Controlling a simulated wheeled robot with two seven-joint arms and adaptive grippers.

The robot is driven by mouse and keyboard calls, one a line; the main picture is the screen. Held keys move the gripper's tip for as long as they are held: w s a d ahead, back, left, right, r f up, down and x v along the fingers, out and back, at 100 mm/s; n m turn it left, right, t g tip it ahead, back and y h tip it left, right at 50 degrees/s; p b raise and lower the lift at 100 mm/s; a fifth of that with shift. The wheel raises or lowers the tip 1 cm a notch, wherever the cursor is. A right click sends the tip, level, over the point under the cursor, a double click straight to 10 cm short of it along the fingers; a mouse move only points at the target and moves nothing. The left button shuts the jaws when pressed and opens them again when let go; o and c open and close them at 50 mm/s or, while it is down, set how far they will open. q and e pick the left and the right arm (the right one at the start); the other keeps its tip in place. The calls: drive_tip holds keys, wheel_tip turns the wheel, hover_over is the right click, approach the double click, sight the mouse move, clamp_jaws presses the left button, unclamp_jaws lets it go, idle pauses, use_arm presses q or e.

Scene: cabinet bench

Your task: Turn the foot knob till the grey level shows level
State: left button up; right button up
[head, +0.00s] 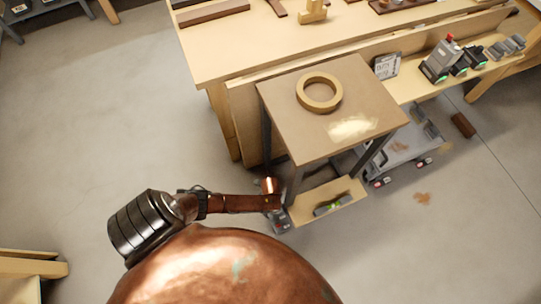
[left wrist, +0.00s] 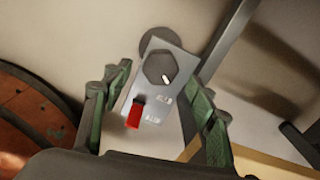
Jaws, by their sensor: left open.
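The foot knob (left wrist: 160,68) is a dark, faceted dial with a white pointer mark. It sits on a grey plate (left wrist: 177,94) with small lettering and a red tab (left wrist: 135,114). My left gripper (left wrist: 157,80) is open, its green-padded fingers on either side of the plate and knob; I see no clear contact. In the head view my left gripper (head: 275,207) is low beside the small table's near leg, and the knob is hard to make out there. The grey level (head: 332,205) with a green vial lies on the table's lower shelf; its bubble is too small to read. My right gripper is out of view.
The small table (head: 290,125) carries a wooden ring (head: 319,92). A long workbench (head: 225,55) stands behind it. A grey wheeled cart (head: 405,150) is at its right. A dark table leg (left wrist: 228,38) rises close to my left gripper. Floor at left is clear.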

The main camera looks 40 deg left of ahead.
use_arm(q)
wheel_tip(320, 180, up, 8)
drive_tip(key=shift+r, duration=0.2)
drive_tip(key=shift+s, duration=0.1)
idle(0.6)
